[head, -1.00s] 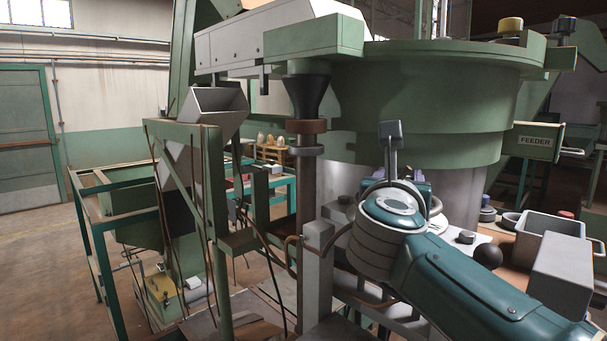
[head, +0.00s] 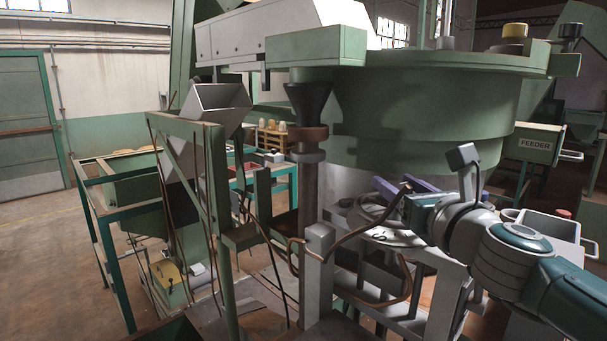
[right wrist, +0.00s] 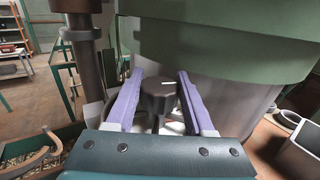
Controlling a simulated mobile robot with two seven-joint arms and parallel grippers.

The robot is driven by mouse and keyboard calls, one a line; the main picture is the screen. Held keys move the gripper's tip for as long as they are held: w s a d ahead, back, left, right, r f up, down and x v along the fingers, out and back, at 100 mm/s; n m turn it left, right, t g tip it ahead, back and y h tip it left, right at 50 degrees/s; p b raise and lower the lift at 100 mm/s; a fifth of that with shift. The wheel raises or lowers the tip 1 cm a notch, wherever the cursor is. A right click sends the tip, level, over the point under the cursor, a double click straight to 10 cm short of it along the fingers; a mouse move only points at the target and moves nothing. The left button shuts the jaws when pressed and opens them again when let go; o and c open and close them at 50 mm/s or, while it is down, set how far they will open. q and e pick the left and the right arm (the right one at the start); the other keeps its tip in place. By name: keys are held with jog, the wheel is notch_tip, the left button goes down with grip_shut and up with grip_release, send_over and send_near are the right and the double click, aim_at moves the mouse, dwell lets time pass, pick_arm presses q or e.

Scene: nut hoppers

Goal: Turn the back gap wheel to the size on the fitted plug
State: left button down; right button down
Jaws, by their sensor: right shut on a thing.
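My right gripper (right wrist: 160,82) has two purple fingers, one on each side of a dark fluted knob (right wrist: 158,97) with a white pointer line on top. The gripper is shut on this knob, which looks like the gap wheel. I cannot read any size marks around it. In the head view my right gripper (head: 402,190) reaches in from the right, below the green feeder bowl, and the knob between its fingers is not clear there. I cannot make out the fitted plug or its size. My left gripper is not in view.
The large green bowl (head: 425,120) overhangs my right gripper. A brown post (head: 308,190) with a black funnel (head: 308,103) stands to its left. A grey hopper (head: 217,100) is further left. The FEEDER drawer (head: 535,143) is at the right. Floor at the far left is clear.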

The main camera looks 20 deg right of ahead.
jog(key=shift+n+y, duration=0.5)
jog(key=shift+y, duration=0.6)
jog(key=shift+c, duration=1.4)
grip_release()
